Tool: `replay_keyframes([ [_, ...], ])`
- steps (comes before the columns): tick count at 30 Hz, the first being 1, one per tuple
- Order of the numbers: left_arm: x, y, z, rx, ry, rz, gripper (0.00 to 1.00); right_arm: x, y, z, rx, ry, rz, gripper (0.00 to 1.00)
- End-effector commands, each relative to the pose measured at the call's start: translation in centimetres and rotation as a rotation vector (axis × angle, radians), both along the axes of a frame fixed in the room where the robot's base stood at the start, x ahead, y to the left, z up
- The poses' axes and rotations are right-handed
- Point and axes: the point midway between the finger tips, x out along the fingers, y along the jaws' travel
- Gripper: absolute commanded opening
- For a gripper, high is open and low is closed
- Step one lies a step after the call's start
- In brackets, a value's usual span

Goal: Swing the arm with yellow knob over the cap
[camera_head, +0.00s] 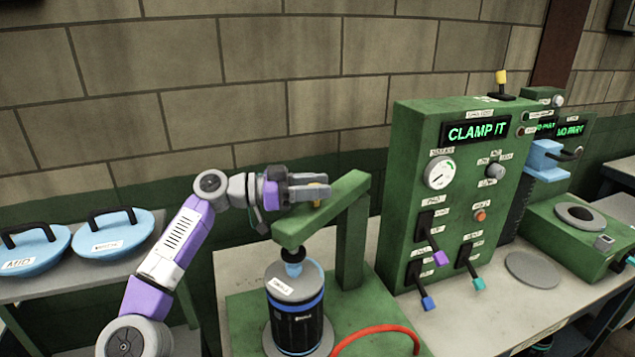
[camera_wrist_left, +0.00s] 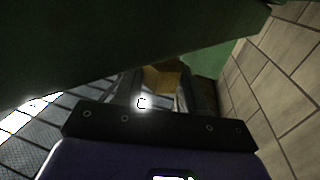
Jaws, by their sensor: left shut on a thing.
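The green swing arm (camera_head: 322,208) is a thick beam that runs from a green post (camera_head: 352,245) towards the front left. Its near end is above the black canister (camera_head: 297,328) with blue bands and its grey, labelled cap (camera_head: 290,288). A dark and blue pressing piece (camera_head: 293,257) hangs under that end, above the middle of the cap; I cannot tell whether they touch. My left gripper (camera_head: 322,185) is shut on the yellow knob (camera_head: 317,187), at the beam's far side. The knob also shows dimly between the fingers in the left wrist view (camera_wrist_left: 162,78). My right gripper is out of view.
A green control panel (camera_head: 408,190) reading "CLAMP IT" stands right of the post, with gauge and levers. A red hose (camera_head: 375,329) lies on the green base. Blue lids (camera_head: 113,235) rest on a side table at left. The brick wall is close behind.

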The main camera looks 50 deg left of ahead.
Motion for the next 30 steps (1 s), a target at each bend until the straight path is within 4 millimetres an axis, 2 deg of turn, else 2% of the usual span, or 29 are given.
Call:
replay_keyframes([
  [8,-0.1,0.3,-0.1,-0.003,-0.001,0.007,0.0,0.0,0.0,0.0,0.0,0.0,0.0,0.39],
  [9,-0.1,0.3,-0.1,-0.003,-0.001,0.007,0.47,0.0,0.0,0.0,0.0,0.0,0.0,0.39],
  [12,0.0,0.3,-0.1,-0.002,0.0,0.006,0.62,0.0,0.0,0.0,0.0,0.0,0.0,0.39],
  [22,-0.3,0.3,-0.1,-0.002,0.001,0.004,0.62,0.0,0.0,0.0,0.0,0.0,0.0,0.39],
  [30,-3.7,2.7,0.0,-0.003,-0.001,0.008,0.62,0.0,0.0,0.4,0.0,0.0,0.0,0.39],
])
